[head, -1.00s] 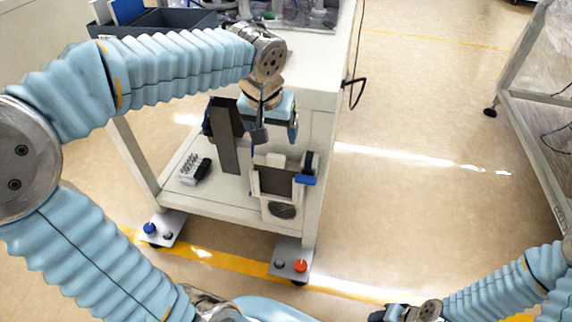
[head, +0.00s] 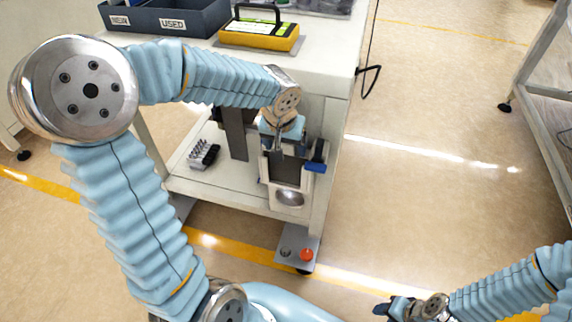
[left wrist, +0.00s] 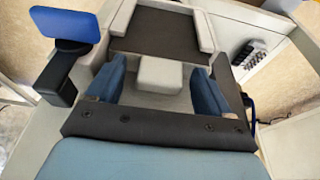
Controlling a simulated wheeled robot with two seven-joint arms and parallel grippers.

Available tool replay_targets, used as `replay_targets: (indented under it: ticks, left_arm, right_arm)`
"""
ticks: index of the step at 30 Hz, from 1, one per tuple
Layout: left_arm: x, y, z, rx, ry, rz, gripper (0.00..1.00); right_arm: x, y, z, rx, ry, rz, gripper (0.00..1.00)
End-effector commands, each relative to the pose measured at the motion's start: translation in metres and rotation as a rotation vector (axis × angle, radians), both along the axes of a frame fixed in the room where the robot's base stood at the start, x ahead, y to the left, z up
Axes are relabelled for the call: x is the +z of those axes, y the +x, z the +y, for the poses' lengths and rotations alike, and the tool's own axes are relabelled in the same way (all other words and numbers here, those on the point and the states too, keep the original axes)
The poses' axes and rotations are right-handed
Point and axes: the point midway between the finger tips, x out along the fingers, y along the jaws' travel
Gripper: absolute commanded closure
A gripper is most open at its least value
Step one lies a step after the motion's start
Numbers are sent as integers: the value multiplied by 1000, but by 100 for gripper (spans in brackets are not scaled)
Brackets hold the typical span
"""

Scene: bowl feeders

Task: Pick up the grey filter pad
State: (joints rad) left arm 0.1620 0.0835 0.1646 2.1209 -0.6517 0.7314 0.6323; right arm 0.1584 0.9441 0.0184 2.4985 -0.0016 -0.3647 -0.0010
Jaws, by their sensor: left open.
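A flat dark grey panel, which looks like the grey filter pad (left wrist: 160,32), lies in a pale frame (left wrist: 118,22) in the left wrist view. In the head view the pad (head: 285,172) shows in the pale unit on the cart's lower shelf, its upper part hidden by my gripper. My left gripper (left wrist: 158,88) is open, its two blue fingers on either side of a pale block (left wrist: 160,76) at the panel's near edge. I cannot tell whether they touch it. My right gripper (head: 388,309) is low at the right, far from the unit, its jaws unclear.
A blue tab on a black arm (left wrist: 80,30) stands beside the left finger. A tall dark panel (head: 235,135) and a holder with several small cylinders (head: 203,154) are left of the unit. The cart top (head: 330,62) carries dark bins (head: 170,18) and a yellow device (head: 258,36).

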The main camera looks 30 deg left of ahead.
Motion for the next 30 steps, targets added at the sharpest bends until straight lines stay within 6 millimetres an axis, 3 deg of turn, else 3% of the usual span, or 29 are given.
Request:
replay_targets:
  ticks: [5,19,30]
  left_arm:
    - [0,0,0,0,0,0,21]
    - [1,0,0,0,0,0,91]
    - [9,1,0,0,0,-3,91]
  right_arm:
    - [0,0,0,0,0,0,57]
    - [0,0,0,0,0,0,57]
    - [2,0,0,0,0,0,57]
